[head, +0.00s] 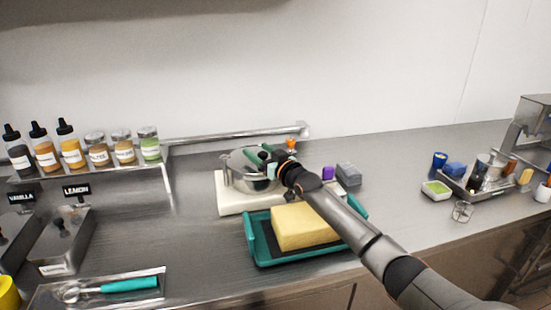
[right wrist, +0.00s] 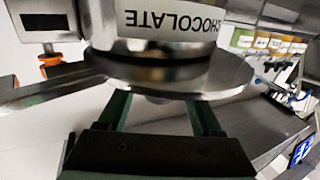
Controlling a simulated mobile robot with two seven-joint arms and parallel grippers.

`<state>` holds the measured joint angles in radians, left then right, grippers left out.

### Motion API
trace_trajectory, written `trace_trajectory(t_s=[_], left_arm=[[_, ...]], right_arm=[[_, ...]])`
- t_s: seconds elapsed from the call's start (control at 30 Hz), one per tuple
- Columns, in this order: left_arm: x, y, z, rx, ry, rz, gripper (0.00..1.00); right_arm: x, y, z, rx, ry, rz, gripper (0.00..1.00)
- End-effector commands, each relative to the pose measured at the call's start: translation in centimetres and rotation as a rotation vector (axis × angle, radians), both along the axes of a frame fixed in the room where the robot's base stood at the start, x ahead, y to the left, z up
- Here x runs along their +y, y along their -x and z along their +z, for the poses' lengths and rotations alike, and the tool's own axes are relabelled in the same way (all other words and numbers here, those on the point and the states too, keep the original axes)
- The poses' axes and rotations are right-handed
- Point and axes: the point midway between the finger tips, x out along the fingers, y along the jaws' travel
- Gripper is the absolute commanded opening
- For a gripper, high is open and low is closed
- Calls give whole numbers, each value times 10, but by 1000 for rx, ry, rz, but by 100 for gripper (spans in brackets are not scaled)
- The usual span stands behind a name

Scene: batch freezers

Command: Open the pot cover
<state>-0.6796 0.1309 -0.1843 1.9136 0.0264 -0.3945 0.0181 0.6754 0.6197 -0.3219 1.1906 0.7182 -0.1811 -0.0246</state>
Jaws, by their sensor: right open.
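A metal pot (head: 252,182) stands on a pale board (head: 226,204) near the back of the counter. Its shiny round cover (head: 240,158) is on top, partly hidden by my right gripper (head: 267,153). The right wrist view appears upside down. It shows the pot's CHOCOLATE label (right wrist: 168,20), the cover's wide rim (right wrist: 215,80) and a small knob (right wrist: 160,99). The green fingers of my right gripper (right wrist: 160,112) are open, one on each side of the knob. I cannot tell whether they touch it. My left gripper is not in view.
A teal tray (head: 262,256) with a yellow block (head: 300,226) lies in front, under my right arm. Bottles and jars (head: 72,150) stand on a shelf at left. A metal rail (head: 235,133) runs behind the pot. A small tray (head: 478,190) with containers is at right.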

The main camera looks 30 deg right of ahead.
Motion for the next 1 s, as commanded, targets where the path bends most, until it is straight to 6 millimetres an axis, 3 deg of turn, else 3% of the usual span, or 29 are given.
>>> trace_trajectory(t_s=[0.03, 0.3, 0.7, 1.0], left_arm=[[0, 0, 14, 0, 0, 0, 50], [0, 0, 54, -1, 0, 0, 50], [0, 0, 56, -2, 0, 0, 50], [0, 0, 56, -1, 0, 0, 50]], right_arm=[[-1, 6, 5, 5, 0, 0, 66], [-1, 39, 6, 6, 1, 0, 66], [-3, 94, -1, 3, 1, 1, 66], [-3, 113, 1, 0, 0, 0, 66]])
